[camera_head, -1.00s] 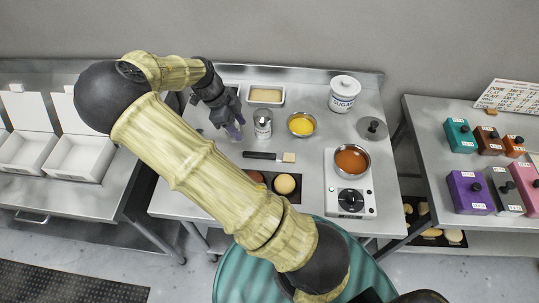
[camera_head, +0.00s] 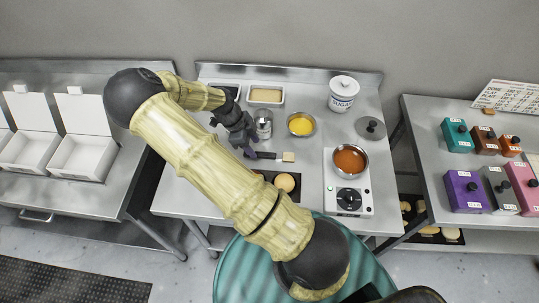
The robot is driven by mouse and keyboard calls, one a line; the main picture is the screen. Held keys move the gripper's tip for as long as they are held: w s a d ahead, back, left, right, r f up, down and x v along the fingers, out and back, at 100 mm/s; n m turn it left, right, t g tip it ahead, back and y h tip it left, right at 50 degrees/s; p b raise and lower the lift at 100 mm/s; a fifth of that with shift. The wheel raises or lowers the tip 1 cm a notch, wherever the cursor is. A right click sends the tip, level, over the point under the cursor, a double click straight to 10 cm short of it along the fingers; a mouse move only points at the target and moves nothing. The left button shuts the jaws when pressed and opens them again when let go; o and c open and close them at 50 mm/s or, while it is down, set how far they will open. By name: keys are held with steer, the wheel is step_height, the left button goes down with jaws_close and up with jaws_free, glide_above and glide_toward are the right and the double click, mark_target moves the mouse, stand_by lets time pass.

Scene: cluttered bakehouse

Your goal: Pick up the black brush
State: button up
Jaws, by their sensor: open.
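The black brush (camera_head: 267,156) lies flat on the steel table, its dark handle to the left and its pale bristle head (camera_head: 288,157) to the right. My gripper (camera_head: 249,153) is open, at the left end of the handle, and covers part of it. I cannot tell whether the fingers touch the handle or hover above it.
A shaker can (camera_head: 263,124) stands just behind the brush, close to my gripper. A bowl of yellow liquid (camera_head: 301,124) is behind right. A pan of orange sauce (camera_head: 350,160) sits on a hotplate (camera_head: 349,201) to the right. A dark tray with buns (camera_head: 285,182) lies in front.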

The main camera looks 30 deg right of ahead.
mark_target(261, 154)
steer(key=x, duration=0.1)
steer(key=p+x, duration=0.1)
steer(key=x, duration=0.1)
steer(key=p+x, duration=0.1)
steer(key=shift+w+d+f, duration=0.2)
steer(key=shift+d+f, duration=0.15)
steer(key=c, duration=0.9)
